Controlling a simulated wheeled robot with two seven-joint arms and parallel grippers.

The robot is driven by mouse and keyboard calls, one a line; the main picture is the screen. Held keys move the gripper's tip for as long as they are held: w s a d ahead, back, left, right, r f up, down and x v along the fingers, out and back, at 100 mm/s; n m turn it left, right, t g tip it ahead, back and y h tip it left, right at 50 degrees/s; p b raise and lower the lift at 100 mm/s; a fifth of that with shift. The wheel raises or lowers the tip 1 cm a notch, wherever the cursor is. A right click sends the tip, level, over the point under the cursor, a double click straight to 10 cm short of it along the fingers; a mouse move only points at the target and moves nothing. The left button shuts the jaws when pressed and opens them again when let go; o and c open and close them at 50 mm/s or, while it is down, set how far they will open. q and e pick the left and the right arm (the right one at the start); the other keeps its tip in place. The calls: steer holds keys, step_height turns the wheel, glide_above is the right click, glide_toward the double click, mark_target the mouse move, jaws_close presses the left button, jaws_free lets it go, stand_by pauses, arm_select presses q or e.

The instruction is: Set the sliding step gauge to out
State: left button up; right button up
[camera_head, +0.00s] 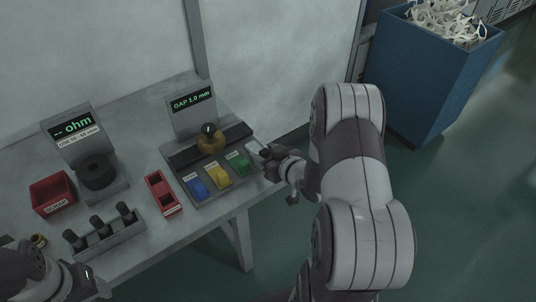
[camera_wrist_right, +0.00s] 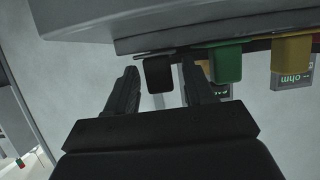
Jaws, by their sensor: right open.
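The gauge station stands at the table's right end, its display (camera_head: 193,102) reading "GAP 1.0 mm". A brass ring part with a dark top (camera_head: 209,140) sits on its dark rail (camera_head: 185,155). My right gripper (camera_head: 266,160) is at the station's right end, beside the green block (camera_head: 237,163). In the right wrist view my open fingers (camera_wrist_right: 160,88) stand either side of a black block (camera_wrist_right: 158,74), with gaps visible. This may be the step gauge's handle; I cannot tell its setting. My left gripper (camera_head: 90,283) is at the bottom left, its fingers unclear.
Blue (camera_head: 195,187) and yellow (camera_head: 218,176) blocks sit beside the green one. Left are a red open tray (camera_head: 162,193), a rack of dark pegs (camera_head: 104,233), a red scrap bin (camera_head: 52,194) and an ohm meter (camera_head: 73,131). A blue bin (camera_head: 425,75) stands behind right.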

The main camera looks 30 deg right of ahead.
steer(key=a+p+v, duration=0.1)
steer(key=v, duration=1.1)
steer(key=shift+s+d+p, duration=0.35)
steer(key=shift+d+p, duration=0.05)
steer(key=shift+d, duration=0.15)
